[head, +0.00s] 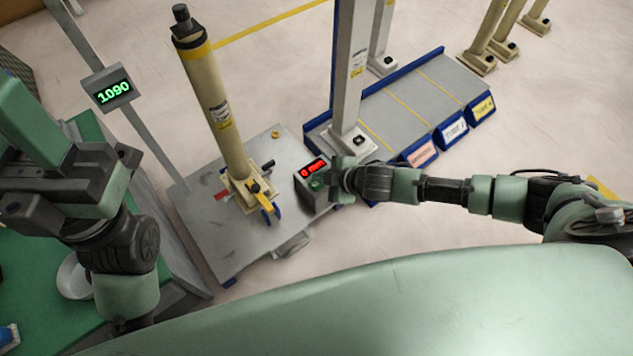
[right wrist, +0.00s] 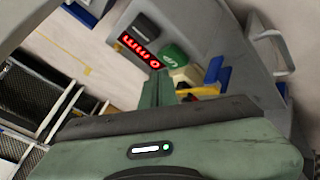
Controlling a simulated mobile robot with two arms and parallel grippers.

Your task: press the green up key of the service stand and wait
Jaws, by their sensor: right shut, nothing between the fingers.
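The service stand's control box (head: 308,196) is on the grey base plate, with a red display (head: 313,167) that appears to read 0 mm. The green key (head: 317,183) is on top of the box; it also shows in the right wrist view (right wrist: 174,55). My right gripper (head: 338,176) is at the box's right side, close to the key. In the right wrist view its fingers (right wrist: 158,92) are together and empty, just short of the key; contact cannot be told. My left gripper (head: 50,195) is at the left, its fingers unclear.
A cream column (head: 212,105) stands on the grey plate (head: 205,225). A post display (head: 113,92) shows green 1090. A blue-edged rack (head: 420,95) with labelled bins is beyond my right arm.

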